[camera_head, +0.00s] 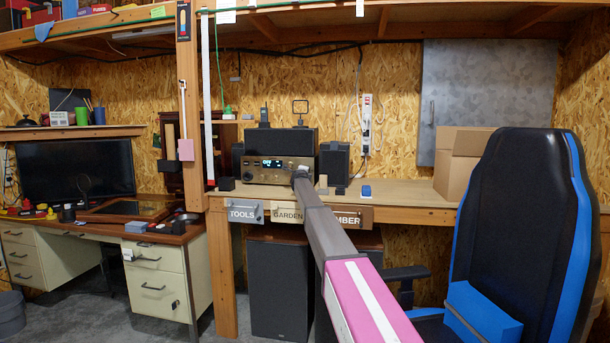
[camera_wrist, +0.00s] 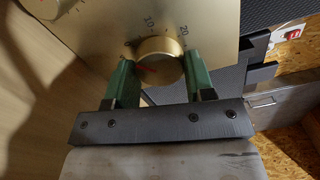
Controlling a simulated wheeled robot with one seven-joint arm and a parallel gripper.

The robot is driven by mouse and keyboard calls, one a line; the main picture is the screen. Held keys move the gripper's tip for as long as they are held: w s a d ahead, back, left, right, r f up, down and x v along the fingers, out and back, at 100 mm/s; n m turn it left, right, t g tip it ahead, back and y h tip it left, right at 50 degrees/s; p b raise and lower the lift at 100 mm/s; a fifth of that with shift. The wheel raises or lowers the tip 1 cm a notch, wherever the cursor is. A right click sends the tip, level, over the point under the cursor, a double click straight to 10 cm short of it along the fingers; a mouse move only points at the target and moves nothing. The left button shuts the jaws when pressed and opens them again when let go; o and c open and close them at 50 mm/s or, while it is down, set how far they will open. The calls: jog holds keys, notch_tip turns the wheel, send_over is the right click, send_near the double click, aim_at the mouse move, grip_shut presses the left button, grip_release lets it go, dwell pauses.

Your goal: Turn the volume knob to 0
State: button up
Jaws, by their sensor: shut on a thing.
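The volume knob (camera_wrist: 160,62) is a round brass knob on a gold front panel, seen close in the wrist view. Numbers such as 10 and 20 are printed around it, and a red mark shows on its lower left. My gripper (camera_wrist: 159,72) has its green fingers on both sides of the knob, shut on it. In the head view the receiver (camera_head: 272,170) with a lit display stands on the plank bench. My arm reaches to its right front, and the gripper's end hides the knob there.
Black speakers (camera_head: 334,163) stand beside the receiver. A small blue block (camera_head: 366,191) and a cardboard box (camera_head: 458,160) are on the bench to the right. A black and blue chair (camera_head: 520,200) stands at the front right, close to my arm.

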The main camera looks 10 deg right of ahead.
jog(key=o, duration=0.9)
jog(key=v, duration=1)
jog(key=shift+s+a, duration=0.1)
jog(key=shift+s, duration=0.3)
